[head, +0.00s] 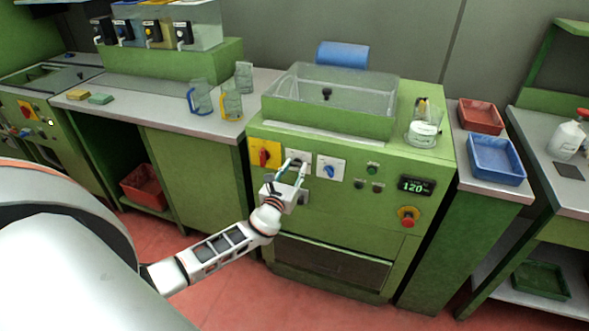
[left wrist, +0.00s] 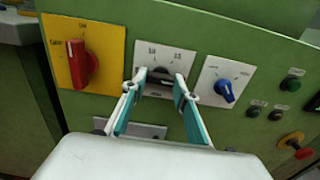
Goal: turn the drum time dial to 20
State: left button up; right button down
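The green machine (head: 340,215) has three dials on its front. The middle dial plate (head: 299,156) is pale with small marks too blurred to read; it also shows in the left wrist view (left wrist: 168,54). Its dark knob (left wrist: 161,73) sits between the fingertips of my left gripper (head: 295,165). The fingers are apart, one on each side of the knob; I cannot tell whether they touch it. No dial label clearly reads as drum time. My right gripper is out of view.
A red knob on a yellow plate (left wrist: 85,60) is left of the middle dial, and a blue knob (left wrist: 225,90) is right. A display (head: 415,186) reads 120. Below it is a red stop button (head: 407,213). A glass jug (head: 424,128) stands on top.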

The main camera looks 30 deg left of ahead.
pick_arm(q)
jog(key=o, duration=0.4)
jog(key=v, duration=1.2)
jog(key=shift+s+f, duration=0.1)
jog(key=s+d+f+n+g+h, duration=0.45)
jog(key=s+d+f+n, duration=0.65)
jog(key=f+n, duration=0.35)
jog(key=s+d+n+h, duration=0.1)
jog(key=s+d+n, duration=0.2)
jog(key=n, duration=0.2)
jog(key=s+d+f+n+g, duration=0.1)
jog(key=s+d+n, duration=0.2)
jog(key=s+n, duration=0.1)
jog(key=s+d+f+n+g+h, duration=0.1)
jog(key=s+d+n, duration=0.2)
jog(key=s+n, duration=0.1)
jog(key=shift+s+n+h, duration=0.15)
jog(key=shift+n+h, duration=0.2)
jog(key=shift+n, duration=0.5)
